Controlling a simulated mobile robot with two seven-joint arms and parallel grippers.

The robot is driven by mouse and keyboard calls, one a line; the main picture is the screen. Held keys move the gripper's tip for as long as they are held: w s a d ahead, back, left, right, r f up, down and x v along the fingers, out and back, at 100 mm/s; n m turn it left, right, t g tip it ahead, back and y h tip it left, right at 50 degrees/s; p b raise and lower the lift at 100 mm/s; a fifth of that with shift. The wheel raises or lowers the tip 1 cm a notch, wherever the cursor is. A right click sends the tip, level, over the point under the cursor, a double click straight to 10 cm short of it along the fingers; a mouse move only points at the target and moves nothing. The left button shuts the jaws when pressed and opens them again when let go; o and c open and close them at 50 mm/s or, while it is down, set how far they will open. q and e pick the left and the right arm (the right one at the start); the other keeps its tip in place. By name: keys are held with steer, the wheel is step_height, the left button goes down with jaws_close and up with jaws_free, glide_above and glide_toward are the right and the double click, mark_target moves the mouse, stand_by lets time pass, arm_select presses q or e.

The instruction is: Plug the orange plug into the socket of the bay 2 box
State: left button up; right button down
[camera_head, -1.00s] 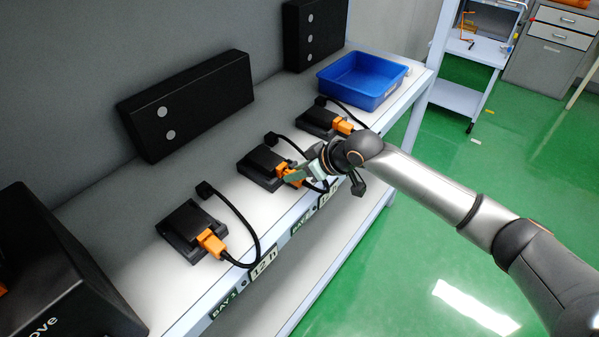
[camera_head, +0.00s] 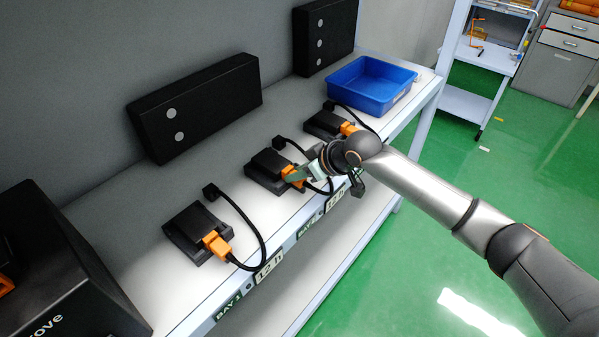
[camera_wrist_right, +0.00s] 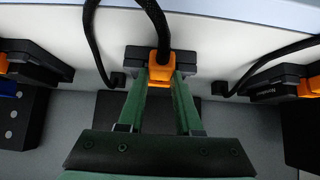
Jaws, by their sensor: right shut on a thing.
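The bay 2 box (camera_head: 268,170) is the dark, low middle box on the shelf. The orange plug (camera_head: 293,178) is at its front side. My right gripper (camera_head: 303,177) reaches in from the right and is shut on the plug. In the right wrist view, its green fingers (camera_wrist_right: 160,84) sit on both sides of the orange plug (camera_wrist_right: 160,72), and a black cable (camera_wrist_right: 155,25) leads away from it. The plug is up against or very near the dark box (camera_wrist_right: 135,62). The socket is hidden, so I cannot tell how deep the plug sits. My left gripper is not in view.
A bay 1 box (camera_head: 192,228) with its own orange plug (camera_head: 216,243) stands nearer left. A third box (camera_head: 323,124) with an orange plug stands farther back. A blue tray (camera_head: 372,88) is at the far end. Black panels (camera_head: 195,105) stand along the wall.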

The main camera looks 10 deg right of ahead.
steer(key=shift+r, duration=0.1)
steer(key=c, duration=0.5)
jaws_free()
steer(key=shift+w+a, duration=0.1)
steer(key=shift+a, duration=0.05)
steer(key=shift+s+d+r, duration=0.35)
steer(key=shift+s+r, duration=0.05)
steer(key=v, duration=1.1)
steer(key=shift+b, duration=0.3)
steer(key=shift+r, duration=0.1)
